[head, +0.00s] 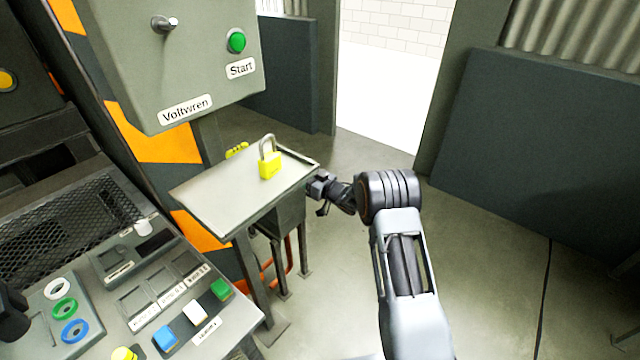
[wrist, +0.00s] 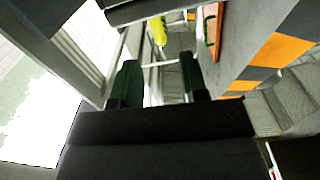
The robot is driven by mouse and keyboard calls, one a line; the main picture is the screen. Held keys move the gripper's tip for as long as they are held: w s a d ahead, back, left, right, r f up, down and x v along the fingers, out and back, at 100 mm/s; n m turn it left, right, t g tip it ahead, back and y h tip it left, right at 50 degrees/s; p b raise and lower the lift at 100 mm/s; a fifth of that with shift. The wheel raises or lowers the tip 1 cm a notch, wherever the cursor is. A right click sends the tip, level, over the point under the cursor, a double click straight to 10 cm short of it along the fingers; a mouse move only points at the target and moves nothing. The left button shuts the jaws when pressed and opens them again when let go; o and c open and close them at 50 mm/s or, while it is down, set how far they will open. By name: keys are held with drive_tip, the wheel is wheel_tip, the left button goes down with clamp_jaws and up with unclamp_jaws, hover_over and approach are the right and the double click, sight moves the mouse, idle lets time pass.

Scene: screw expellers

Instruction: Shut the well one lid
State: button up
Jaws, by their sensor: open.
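The slanted control panel (head: 235,318) at the lower left of the head view has several square recessed wells (head: 136,302) with small label plates beside them. The labels are too small to read, so I cannot tell which well is well one or make out its lid. My gripper (head: 319,193) is beside the right edge of the small grey shelf, well to the right of the panel and apart from it. In the wrist view its two dark fingers (wrist: 160,80) are spread with nothing between them.
A yellow padlock (head: 270,165) stands on the tilted grey shelf (head: 225,195). Above it hangs a grey box (head: 200,65) with a green Start button (head: 236,41) and a Voltwren label. Blue, white and green blocks (head: 194,312) sit on the panel. Open floor lies right.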

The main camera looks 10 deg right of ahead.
drive_tip(key=v, duration=0.6)
drive_tip(key=shift+s+d+p, duration=0.25)
drive_tip(key=shift+s+p, duration=0.05)
drive_tip(key=shift+f, duration=0.1)
